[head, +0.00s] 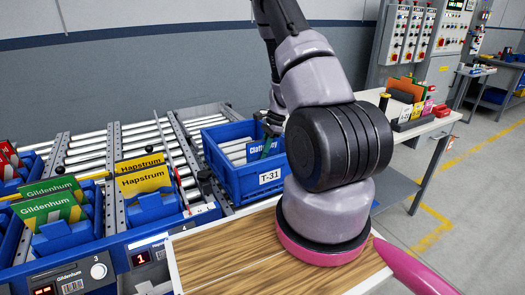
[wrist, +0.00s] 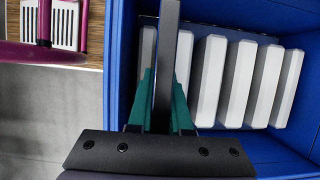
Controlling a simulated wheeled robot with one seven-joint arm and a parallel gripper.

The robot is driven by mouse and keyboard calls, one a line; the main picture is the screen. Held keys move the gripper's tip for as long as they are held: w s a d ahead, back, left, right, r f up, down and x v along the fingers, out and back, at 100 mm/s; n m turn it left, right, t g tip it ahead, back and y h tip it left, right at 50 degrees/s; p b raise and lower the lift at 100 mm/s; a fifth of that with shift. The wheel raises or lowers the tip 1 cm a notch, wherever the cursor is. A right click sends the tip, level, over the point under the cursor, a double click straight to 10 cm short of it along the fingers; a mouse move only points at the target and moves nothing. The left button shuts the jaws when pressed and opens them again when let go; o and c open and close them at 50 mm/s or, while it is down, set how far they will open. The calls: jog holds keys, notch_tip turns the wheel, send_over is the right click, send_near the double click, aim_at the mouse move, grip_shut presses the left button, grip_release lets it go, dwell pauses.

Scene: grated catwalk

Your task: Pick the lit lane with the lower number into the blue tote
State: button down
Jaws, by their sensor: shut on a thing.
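The blue tote (head: 229,183) has a T-31 tag on its front and stands beside the wooden worktop.
Bins at left hold yellow Hapstrum packets (head: 143,181), green Gildenhum packets (head: 50,208) and red packets (head: 8,160). Roller tracks (head: 100,150) run behind them. The wooden worktop (head: 230,250) is bare. A bench with colourful folders (head: 407,90) stands at right.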

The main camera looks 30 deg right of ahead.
jog(key=shift+f, duration=0.8)
jog(key=shift+c, duration=1.8)
grip_release()
jog(key=shift+r, duration=0.1)
jog(key=shift+r, duration=3.95)
